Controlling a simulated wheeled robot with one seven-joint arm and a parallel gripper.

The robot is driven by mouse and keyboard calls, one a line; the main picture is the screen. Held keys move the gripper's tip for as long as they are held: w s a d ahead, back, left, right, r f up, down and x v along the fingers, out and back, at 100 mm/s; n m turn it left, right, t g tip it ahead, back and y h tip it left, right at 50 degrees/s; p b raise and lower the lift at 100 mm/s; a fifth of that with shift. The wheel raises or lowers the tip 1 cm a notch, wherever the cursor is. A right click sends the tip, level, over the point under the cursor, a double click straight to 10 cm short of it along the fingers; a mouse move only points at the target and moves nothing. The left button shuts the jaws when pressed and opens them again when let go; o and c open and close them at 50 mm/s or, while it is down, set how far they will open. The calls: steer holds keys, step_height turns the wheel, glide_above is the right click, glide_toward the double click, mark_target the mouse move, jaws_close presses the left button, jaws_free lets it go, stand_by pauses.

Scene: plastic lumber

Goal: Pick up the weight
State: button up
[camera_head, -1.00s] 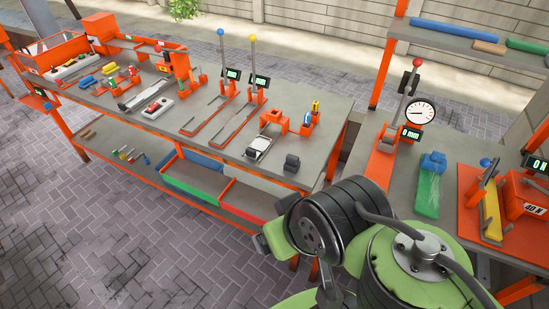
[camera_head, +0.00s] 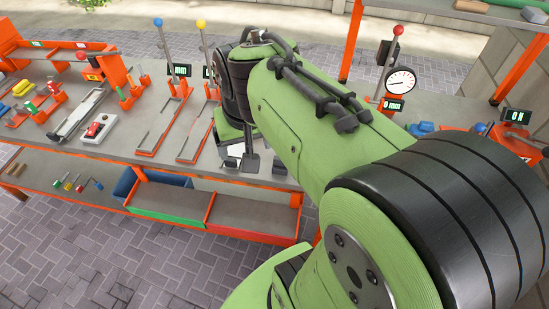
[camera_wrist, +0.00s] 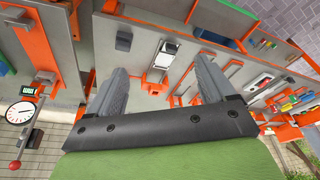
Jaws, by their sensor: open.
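The weight appears to be a small dark grey block (camera_head: 279,168) near the front edge of the orange-legged table. In the wrist view the block (camera_wrist: 124,40) stands on the grey tabletop, beyond and slightly inside the left finger's tip. My gripper (camera_wrist: 160,65) is open and empty, with its two grey fingers spread above the table. No contact with the block shows. In the head view my arm covers much of the gripper, and one dark finger shows left of the block.
A white-topped device (camera_wrist: 165,52) stands beside the block, between the fingers in the wrist view. Slides with upright levers (camera_head: 205,55) stand to the left. A gauge (camera_head: 401,80) stands on the right table. Open bins (camera_head: 255,215) sit below the tabletop.

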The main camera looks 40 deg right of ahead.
steer(key=w+d+f+m+g+b, duration=0.1)
steer(key=w+d+f+m+g, duration=0.15)
steer(key=w+d+f, duration=0.4)
steer(key=m+y, duration=0.1)
steer(key=m, duration=0.2)
glide_above(281, 163)
steer(key=w, duration=0.1)
step_height(281, 163, down, 5)
steer(key=shift+m+g, duration=0.25)
steer(key=f+b, duration=0.1)
steer(key=f, duration=0.2)
steer(key=f+b, duration=0.1)
steer(key=f, duration=0.3)
steer(key=f+b, duration=0.1)
steer(key=f, duration=0.2)
steer(key=shift+s+d+f, duration=0.1)
steer(key=shift+d+f, duration=0.05)
steer(key=shift+d, duration=0.25)
step_height(281, 163, down, 6)
steer(key=shift+r+b, duration=0.15)
steer(key=shift+b, duration=0.55)
steer(key=shift+r, duration=0.1)
jaws_close()
